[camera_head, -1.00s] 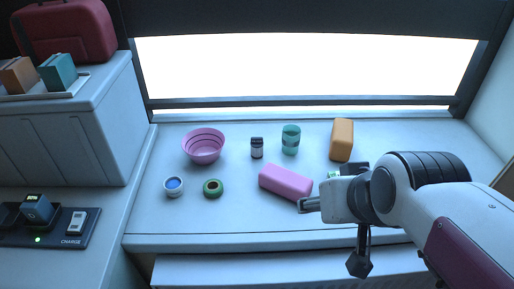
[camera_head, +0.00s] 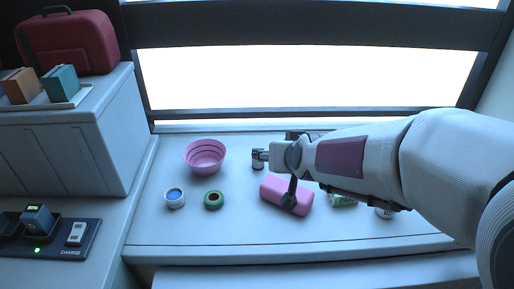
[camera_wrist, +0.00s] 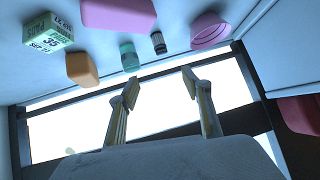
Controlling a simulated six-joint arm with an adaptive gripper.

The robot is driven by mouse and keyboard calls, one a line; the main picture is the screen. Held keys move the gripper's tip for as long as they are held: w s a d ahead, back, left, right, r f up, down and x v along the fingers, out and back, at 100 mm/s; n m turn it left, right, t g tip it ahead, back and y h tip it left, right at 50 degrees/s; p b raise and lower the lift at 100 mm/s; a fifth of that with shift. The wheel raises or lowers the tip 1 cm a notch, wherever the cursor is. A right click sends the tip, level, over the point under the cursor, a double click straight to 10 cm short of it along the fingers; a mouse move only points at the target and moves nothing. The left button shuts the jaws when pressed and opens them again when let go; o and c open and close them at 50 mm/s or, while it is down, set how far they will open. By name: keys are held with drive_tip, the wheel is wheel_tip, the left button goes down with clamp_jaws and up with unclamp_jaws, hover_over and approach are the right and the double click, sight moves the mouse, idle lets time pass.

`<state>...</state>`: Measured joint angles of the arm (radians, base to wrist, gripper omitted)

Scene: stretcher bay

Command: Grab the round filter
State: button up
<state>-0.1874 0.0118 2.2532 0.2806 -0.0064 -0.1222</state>
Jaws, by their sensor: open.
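Two round pieces lie at the front left of the counter in the head view: a white ring with a blue centre (camera_head: 174,197) and a green ring with a dark centre (camera_head: 213,200). I cannot tell for sure which is the round filter; the white and blue one looks most like it. Neither is clearly seen in the wrist view. My gripper (camera_head: 272,156) is further back and to the right of both, by the small dark bottle (camera_head: 257,160). In the wrist view my gripper (camera_wrist: 160,75) has its fingers apart with nothing between them.
A pink bowl (camera_head: 205,158) stands behind the rings. A pink block (camera_head: 270,190) lies to their right. A green and white box (camera_wrist: 48,33), an orange block (camera_wrist: 82,69) and a teal jar (camera_wrist: 129,55) show in the wrist view. The counter around the rings is clear.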

drive_tip(key=w+a+f+t+h, duration=0.1)
drive_tip(key=w+a+f+t, duration=0.15)
drive_tip(key=w+f, duration=0.5)
drive_tip(key=m+t+h, duration=0.1)
drive_tip(key=h, duration=0.1)
approach(257, 166)
drive_tip(key=w+r, duration=0.1)
drive_tip(key=w, duration=0.1)
drive_tip(key=w+r, duration=0.2)
drive_tip(key=shift+d, duration=0.4)
drive_tip(key=shift+w+f+y, duration=0.15)
drive_tip(key=shift+w+f, duration=0.05)
drive_tip(key=shift+w, duration=0.4)
drive_tip(key=shift+w+f+y, duration=0.15)
drive_tip(key=shift+w+f, duration=0.1)
drive_tip(key=shift+w, duration=0.35)
drive_tip(key=shift+w, duration=0.1)
drive_tip(key=shift+x, duration=2.5)
drive_tip(key=c, duration=1.2)
